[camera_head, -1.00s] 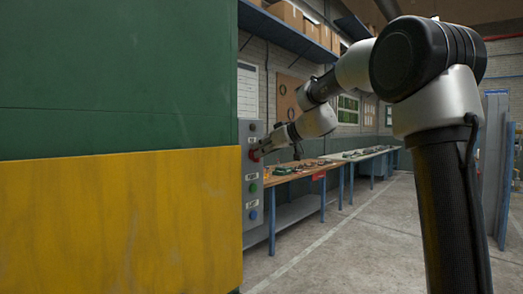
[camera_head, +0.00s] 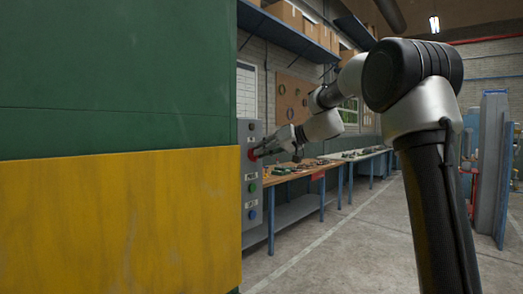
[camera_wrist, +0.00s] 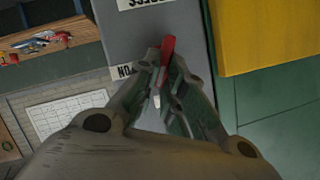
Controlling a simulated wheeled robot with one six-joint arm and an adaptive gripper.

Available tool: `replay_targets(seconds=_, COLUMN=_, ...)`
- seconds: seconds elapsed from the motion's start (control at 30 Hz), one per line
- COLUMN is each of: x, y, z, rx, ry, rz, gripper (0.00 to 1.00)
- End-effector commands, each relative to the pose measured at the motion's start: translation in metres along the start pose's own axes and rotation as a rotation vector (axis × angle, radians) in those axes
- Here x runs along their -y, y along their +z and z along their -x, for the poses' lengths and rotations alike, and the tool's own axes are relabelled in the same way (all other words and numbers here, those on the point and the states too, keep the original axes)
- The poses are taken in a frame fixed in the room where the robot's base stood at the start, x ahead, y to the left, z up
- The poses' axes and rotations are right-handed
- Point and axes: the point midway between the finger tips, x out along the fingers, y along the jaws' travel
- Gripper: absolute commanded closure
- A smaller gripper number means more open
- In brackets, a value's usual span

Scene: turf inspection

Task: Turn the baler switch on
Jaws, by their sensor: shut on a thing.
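The grey control panel (camera_head: 240,187) stands at the end of the green and yellow machine. It carries a red switch near its top, a green button (camera_head: 252,188) and a blue button (camera_head: 252,214). In the wrist view the red switch handle (camera_wrist: 168,48) stands out from the grey panel face (camera_wrist: 133,40), beside a label (camera_wrist: 122,71) that seems to read ON. My gripper (camera_wrist: 163,76) is shut on this handle, with its red end showing past the fingertips. My gripper (camera_head: 259,153) also reaches the panel's red switch in the head view, where the fingers cover part of it.
The green and yellow machine (camera_head: 120,215) fills the left side, close to the panel. A workbench (camera_head: 292,176) with small items runs along the wall behind the panel. Open concrete floor (camera_head: 345,250) lies to the right, with blue metalwork (camera_head: 489,160) beyond.

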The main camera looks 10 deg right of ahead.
Motion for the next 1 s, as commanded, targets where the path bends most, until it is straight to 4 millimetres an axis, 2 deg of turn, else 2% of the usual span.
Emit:
replay_targets(seconds=0.7, x=-0.015, y=0.005, z=-0.002, rx=0.0, ry=-0.258, rz=-0.627, gripper=1.0)
replay_targets(seconds=1.0, x=-0.019, y=0.008, z=-0.003, rx=-0.001, ry=-0.348, rz=-0.844, gripper=1.0)
